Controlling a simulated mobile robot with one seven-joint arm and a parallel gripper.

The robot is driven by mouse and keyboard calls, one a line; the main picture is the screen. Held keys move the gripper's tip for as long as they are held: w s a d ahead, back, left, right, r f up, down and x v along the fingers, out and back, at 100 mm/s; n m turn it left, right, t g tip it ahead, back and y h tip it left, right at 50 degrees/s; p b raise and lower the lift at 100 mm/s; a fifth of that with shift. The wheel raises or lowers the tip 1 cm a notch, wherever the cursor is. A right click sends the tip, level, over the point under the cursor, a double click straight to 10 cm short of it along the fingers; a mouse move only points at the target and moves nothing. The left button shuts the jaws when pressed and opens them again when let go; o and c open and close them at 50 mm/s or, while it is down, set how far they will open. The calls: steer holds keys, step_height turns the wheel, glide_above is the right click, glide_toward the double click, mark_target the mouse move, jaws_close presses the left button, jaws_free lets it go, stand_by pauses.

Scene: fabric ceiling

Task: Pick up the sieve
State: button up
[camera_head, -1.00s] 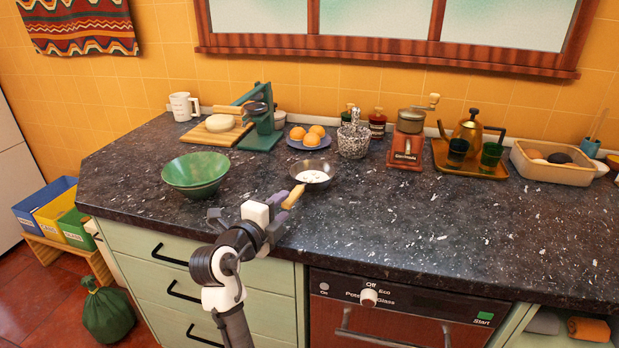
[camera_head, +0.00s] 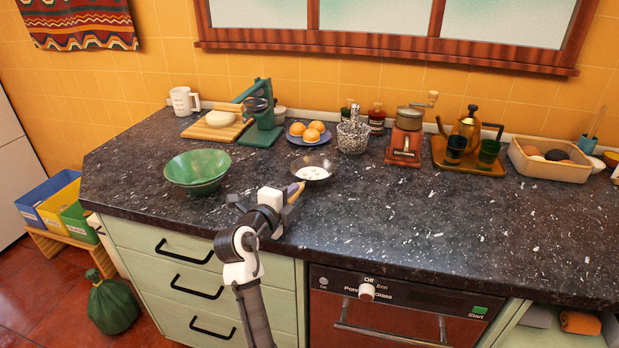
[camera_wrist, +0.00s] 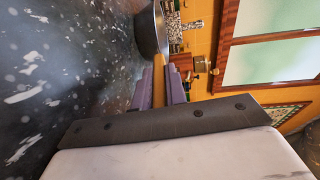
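The sieve (camera_head: 313,172) is a round dark bowl with pale patches inside and a short wooden handle toward the front edge. It sits at the counter, right of the green bowl; I cannot tell whether it touches the surface. My gripper (camera_head: 293,192) is at the handle, with its purple fingers on either side. In the wrist view, the fingers (camera_wrist: 158,88) lie close along both sides of the tan handle, and the sieve's dark bowl (camera_wrist: 148,35) shows beyond them. The gripper looks shut on the handle, which the fingers partly hide.
The green bowl (camera_head: 197,168) stands left of the sieve. Behind it are a plate of oranges (camera_head: 308,134), a speckled pot (camera_head: 352,138) and a green press (camera_head: 261,115). A red grinder (camera_head: 405,138) stands farther right. The counter's front right (camera_head: 450,215) is clear.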

jaws_close()
steer(key=shift+r, duration=0.1)
step_height(320, 180, up, 20)
steer(key=b, duration=0.3)
stand_by(1.8)
